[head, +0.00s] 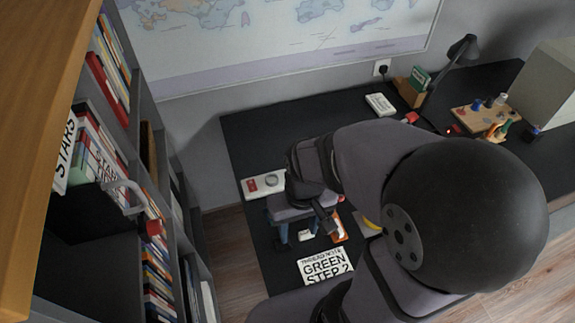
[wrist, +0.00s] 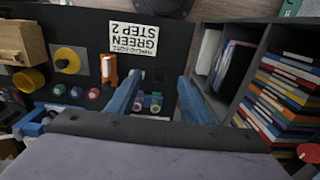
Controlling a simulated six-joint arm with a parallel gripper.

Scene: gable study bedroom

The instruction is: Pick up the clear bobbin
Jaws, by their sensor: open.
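My gripper (wrist: 160,108) is open, its two blue fingers pointing down over the black desk; in the head view the fingers (head: 299,236) show below the wrist. Between the fingers in the wrist view are small spool-like pieces, one purple-ended (wrist: 139,103) and one green-ended (wrist: 156,103), apart from both fingers. Left of the fingers stand more small spools, green (wrist: 60,89), teal (wrist: 76,91) and pink (wrist: 93,93). I cannot tell which piece is the clear bobbin. A white tray (head: 250,191) with a red piece and a round grey piece lies behind the gripper.
A "GREEN STEP 2" card (head: 325,267) and an orange-and-white item (head: 339,227) lie near the fingers. A yellow roll (wrist: 67,60) is further left in the wrist view. A bookshelf (wrist: 250,75) borders the right there. A lamp (head: 455,55) and wooden board (head: 470,117) stand far right.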

